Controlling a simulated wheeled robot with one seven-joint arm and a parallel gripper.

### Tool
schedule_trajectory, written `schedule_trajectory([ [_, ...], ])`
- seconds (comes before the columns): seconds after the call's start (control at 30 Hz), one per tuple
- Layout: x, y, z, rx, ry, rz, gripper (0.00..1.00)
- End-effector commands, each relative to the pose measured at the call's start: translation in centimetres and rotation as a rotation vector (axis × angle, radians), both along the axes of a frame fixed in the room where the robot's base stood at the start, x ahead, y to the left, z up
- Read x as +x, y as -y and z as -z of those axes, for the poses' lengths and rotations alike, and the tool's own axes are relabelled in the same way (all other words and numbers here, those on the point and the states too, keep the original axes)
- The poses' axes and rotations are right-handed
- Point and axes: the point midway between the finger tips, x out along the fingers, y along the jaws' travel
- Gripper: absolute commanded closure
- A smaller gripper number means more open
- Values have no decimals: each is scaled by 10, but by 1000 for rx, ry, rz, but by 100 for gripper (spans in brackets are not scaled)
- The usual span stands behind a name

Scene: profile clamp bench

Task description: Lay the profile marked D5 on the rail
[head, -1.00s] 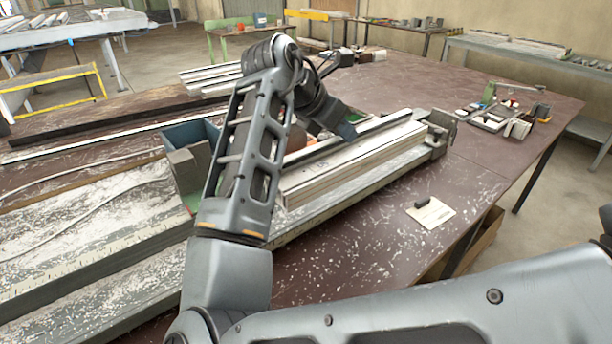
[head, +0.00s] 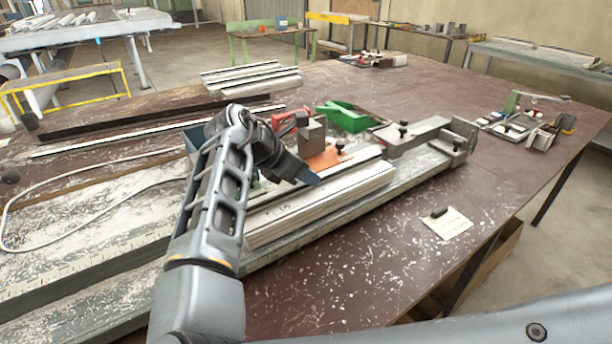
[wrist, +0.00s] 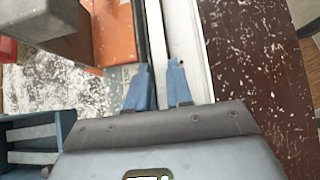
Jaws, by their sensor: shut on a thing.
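A long white profile (head: 330,197) lies lengthwise along or just over the grey metal rail (head: 415,180) of the clamp bench. A small mark shows on it, too small to read. My gripper (head: 313,178) is at the profile's far upper edge, pointing down. In the wrist view the two blue fingers of my gripper (wrist: 159,85) are shut on the profile (wrist: 157,40), one on each side. I cannot tell whether the profile touches the rail. The end clamp (head: 455,140) stands beyond the profile's right end, with a gap between.
Behind the rail are an orange plate (head: 328,158) with a grey block (head: 312,132), a red tool (head: 287,122) and a green bin (head: 347,115). More profiles (head: 250,78) lie at the back.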

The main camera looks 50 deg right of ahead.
Motion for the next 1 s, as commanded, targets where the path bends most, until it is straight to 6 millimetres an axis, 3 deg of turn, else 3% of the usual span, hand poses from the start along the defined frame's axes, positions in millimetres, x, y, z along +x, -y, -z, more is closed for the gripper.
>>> schedule_trajectory([
  [0.4,0,0,9,-2,0,-1,100],
  [0.43,0,0,11,0,0,0,78],
  [0.67,0,0,10,0,0,0,56],
  [1.0,0,0,9,1,1,1,54],
])
